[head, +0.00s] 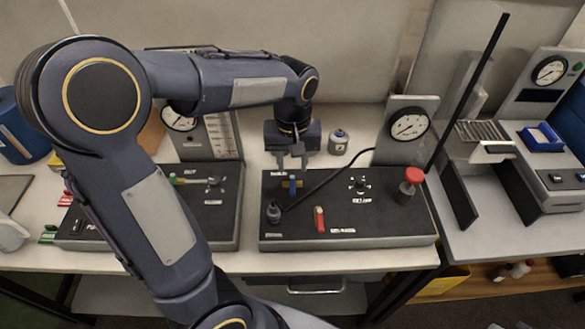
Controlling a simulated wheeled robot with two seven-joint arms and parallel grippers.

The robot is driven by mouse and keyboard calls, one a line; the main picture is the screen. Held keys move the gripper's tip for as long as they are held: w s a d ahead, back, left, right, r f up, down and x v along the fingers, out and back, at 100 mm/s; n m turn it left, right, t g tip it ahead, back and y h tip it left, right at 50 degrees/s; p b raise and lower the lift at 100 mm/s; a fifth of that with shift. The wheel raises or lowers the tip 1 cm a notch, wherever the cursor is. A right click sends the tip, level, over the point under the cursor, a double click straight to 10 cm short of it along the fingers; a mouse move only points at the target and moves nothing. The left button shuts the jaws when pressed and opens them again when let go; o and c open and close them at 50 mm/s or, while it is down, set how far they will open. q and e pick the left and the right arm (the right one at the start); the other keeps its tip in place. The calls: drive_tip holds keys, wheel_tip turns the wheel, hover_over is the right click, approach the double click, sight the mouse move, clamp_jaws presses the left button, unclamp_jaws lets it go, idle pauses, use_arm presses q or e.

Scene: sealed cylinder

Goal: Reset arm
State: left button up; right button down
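My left gripper (291,162) hangs over the back edge of the black panel (385,227), pointing down, with my arm reaching in from the left. Its two fingers look apart, and I see nothing between them. A small grey cylinder (338,143) stands upright on the bench just right of the gripper, apart from it. My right gripper is not in view.
A round gauge (409,124) stands behind the panel, and a red-capped post (411,180) rises at its right. A black hose (330,178) crosses the panel. A tall dark rod (470,88) leans at right. A blue tray (541,137) lies farther right.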

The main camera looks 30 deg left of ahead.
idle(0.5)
use_arm(q)
drive_tip(key=s+r+t+h, duration=0.1)
drive_tip(key=s, duration=0.2)
drive_tip(key=s+r+m+h, duration=0.1)
drive_tip(key=s, duration=0.2)
drive_tip(key=s+d+r+m+t, duration=0.1)
drive_tip(key=s, duration=0.2)
drive_tip(key=shift+r+t+h, duration=0.15)
drive_tip(key=shift+t+h, duration=0.15)
drive_tip(key=shift+h, duration=0.1)
drive_tip(key=s+d+m+t+h, duration=0.1)
drive_tip(key=s+d+m+t, duration=0.1)
drive_tip(key=s, duration=0.5)
drive_tip(key=shift+s+d+f+m+t, duration=0.2)
drive_tip(key=shift+d+m+t, duration=0.1)
drive_tip(key=shift+d+t, duration=0.25)
drive_tip(key=shift+c, duration=0.3)
